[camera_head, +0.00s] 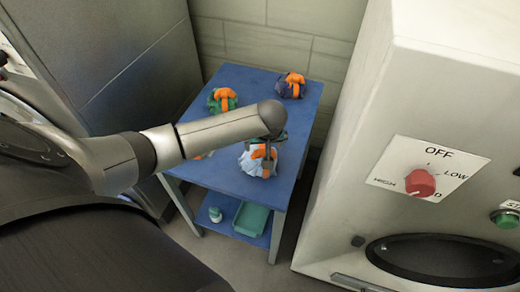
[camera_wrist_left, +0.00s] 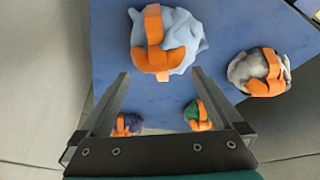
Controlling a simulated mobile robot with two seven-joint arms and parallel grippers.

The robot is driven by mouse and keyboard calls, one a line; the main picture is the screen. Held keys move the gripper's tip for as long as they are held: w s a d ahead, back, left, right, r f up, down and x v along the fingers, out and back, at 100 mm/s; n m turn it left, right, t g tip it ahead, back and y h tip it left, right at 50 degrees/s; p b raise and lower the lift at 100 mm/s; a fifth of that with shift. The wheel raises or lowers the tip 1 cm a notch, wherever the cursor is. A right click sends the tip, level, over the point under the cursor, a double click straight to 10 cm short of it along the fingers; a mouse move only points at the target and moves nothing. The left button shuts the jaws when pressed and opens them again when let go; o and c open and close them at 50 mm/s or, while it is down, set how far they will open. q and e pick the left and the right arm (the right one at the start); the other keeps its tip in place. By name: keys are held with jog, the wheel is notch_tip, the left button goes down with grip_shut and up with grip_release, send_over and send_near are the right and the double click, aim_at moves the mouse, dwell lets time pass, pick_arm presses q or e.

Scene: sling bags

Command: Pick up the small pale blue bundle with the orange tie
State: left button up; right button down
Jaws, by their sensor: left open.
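The pale blue bundle (camera_head: 247,165) with its orange tie sits near the front right of the blue table (camera_head: 231,178). In the left wrist view the same bundle (camera_wrist_left: 188,32) lies just beyond the fingertips, its orange tie (camera_wrist_left: 157,55) facing them. My left gripper (camera_head: 268,152) is above and close to the bundle in the head view, covering part of it. In the wrist view its two fingers (camera_wrist_left: 160,75) are spread with nothing between the tips. I cannot tell whether it touches the bundle. My right gripper is not in view.
A grey bundle (camera_wrist_left: 240,68), a green bundle (camera_head: 219,103) and a dark blue bundle (camera_head: 286,89), all with orange ties, share the table. My arm mostly hides the grey one in the head view. A teal tray (camera_head: 251,218) is on the lower shelf. A white machine (camera_head: 430,110) stands right.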

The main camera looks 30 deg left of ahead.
pick_arm(q)
jog(key=shift+x, duration=1.15)
jog(key=shift+c, duration=0.4)
grip_shut()
